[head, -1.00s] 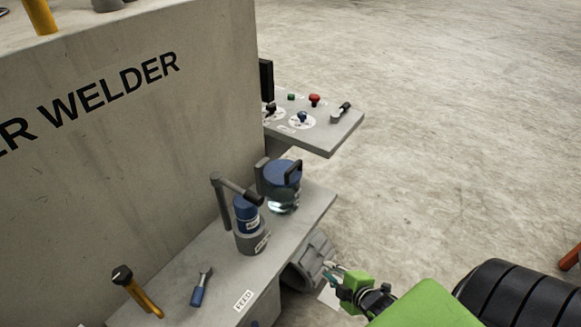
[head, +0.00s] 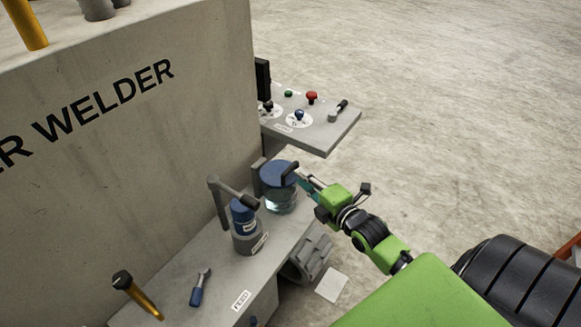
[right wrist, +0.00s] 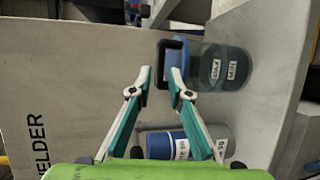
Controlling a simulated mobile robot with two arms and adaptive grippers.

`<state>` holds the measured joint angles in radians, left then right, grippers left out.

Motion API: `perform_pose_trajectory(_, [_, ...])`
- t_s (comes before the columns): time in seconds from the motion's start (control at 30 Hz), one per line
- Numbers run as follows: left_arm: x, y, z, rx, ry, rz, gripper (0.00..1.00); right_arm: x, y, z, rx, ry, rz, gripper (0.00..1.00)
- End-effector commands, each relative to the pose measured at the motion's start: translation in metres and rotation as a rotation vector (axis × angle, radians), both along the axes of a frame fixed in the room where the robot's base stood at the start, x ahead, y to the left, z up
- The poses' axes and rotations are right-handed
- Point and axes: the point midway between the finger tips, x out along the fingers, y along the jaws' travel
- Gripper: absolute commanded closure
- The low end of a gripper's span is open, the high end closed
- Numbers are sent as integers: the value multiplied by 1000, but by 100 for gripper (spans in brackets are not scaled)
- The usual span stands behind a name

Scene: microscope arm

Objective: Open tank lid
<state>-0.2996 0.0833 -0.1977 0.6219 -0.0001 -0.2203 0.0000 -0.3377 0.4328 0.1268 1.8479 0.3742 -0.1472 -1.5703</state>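The tank is a clear glass jar (head: 281,204) with a blue lid (head: 272,174) seated on top and a black bar handle (head: 289,170) on the lid. In the right wrist view the glass jar (right wrist: 222,67), the lid's blue edge (right wrist: 176,24) and the black handle (right wrist: 168,44) show. My right gripper (head: 302,178) is beside the lid, on its right in the head view. In the right wrist view its fingers (right wrist: 161,74) are apart, with part of the handle in line with the gap; whether they touch it, I cannot tell. My left gripper is not in view.
A blue and grey canister (head: 243,217) under a grey lever stands left of the tank. A wrench (head: 200,288) and a yellow lever (head: 137,296) are on the near shelf. A control panel (head: 318,132) juts out behind. The floor at right is open.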

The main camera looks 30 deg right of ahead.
Motion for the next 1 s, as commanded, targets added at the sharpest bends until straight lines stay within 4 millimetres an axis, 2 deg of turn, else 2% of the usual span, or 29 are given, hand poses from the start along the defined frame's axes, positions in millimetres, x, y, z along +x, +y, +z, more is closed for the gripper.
perform_pose_trajectory(0.2, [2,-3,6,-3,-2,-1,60,37,0,-5,2,-1,-1,82])
perform_pose_trajectory(0.4, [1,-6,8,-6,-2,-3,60,59,0,-10,1,0,0,82])
perform_pose_trajectory(0.53, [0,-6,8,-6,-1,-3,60,65,0,-12,1,0,0,82])
perform_pose_trajectory(0.83, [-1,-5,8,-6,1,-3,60,67,0,-13,0,1,0,82])
perform_pose_trajectory(0.87, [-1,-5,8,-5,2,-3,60,66,0,-13,0,1,0,87])
perform_pose_trajectory(0.9, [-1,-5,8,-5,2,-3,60,66,0,-13,0,1,0,98])
perform_pose_trajectory(1.0, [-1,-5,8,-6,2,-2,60,66,0,-13,0,1,0,100])
